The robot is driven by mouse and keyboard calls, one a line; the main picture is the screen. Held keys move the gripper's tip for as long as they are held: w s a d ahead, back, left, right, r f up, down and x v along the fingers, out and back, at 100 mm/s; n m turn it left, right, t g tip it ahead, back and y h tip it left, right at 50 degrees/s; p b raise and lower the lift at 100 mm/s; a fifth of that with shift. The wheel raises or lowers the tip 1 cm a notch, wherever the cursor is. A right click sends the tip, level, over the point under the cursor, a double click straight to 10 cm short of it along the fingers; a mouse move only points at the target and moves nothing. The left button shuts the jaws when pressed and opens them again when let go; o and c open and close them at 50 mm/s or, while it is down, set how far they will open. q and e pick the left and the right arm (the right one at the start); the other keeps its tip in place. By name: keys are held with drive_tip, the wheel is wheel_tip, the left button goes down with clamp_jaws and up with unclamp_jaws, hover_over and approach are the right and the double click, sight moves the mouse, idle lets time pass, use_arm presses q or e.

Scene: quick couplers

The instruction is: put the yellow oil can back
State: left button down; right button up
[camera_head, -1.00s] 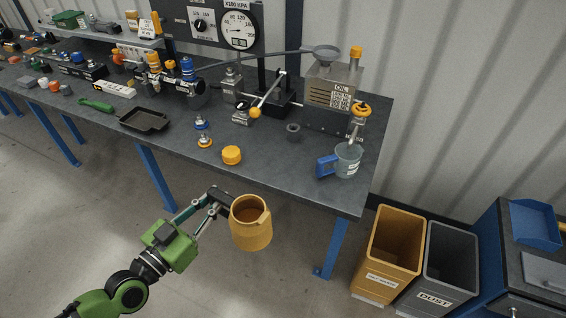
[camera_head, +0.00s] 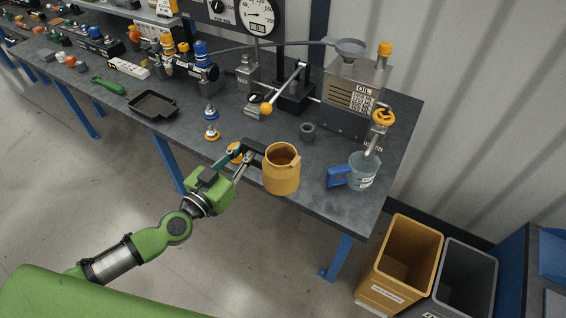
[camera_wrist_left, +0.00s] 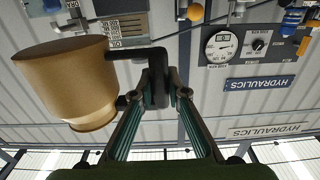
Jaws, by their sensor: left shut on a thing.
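The yellow oil can (camera_head: 282,172) is upright with its open top showing, over the front edge of the bench. My left gripper (camera_head: 256,152) is shut on its dark handle, to the left of the can's body. In the left wrist view, which is upside down, the can (camera_wrist_left: 62,80) hangs at the left and its dark handle (camera_wrist_left: 138,53) runs to the left gripper (camera_wrist_left: 160,88). I cannot tell how far the can is above the bench top. My right gripper is not in view.
A clear jug with a blue handle (camera_head: 362,172) stands right of the can, below the oil dispenser (camera_head: 352,98). A grey ring (camera_head: 308,131) lies behind it. A yellow cap (camera_head: 235,150) is partly hidden behind my gripper. A black tray (camera_head: 153,104) lies left. Bins stand lower right.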

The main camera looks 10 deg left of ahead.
use_arm(q)
drive_tip(key=w+f+b, duration=0.3)
drive_tip(key=w, duration=0.1)
drive_tip(key=w+f+b, duration=0.3)
drive_tip(key=w, duration=0.1)
drive_tip(key=w+f+b, duration=0.2)
drive_tip(key=w+b, duration=0.2)
drive_tip(key=w, duration=0.1)
drive_tip(key=shift+a+f, duration=0.1)
drive_tip(key=shift+f, duration=0.3)
drive_tip(key=shift+w+f+b, duration=0.25)
drive_tip(key=shift+f+b, duration=0.15)
drive_tip(key=f+b, duration=0.2)
drive_tip(key=f, duration=0.1)
drive_tip(key=shift+w, duration=0.2)
drive_tip(key=shift+r, duration=0.1)
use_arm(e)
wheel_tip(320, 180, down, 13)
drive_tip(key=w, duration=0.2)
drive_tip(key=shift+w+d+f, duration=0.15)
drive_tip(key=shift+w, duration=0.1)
use_arm(q)
drive_tip(key=c, duration=2)
unclamp_jaws()
drive_tip(key=shift+s, duration=0.1)
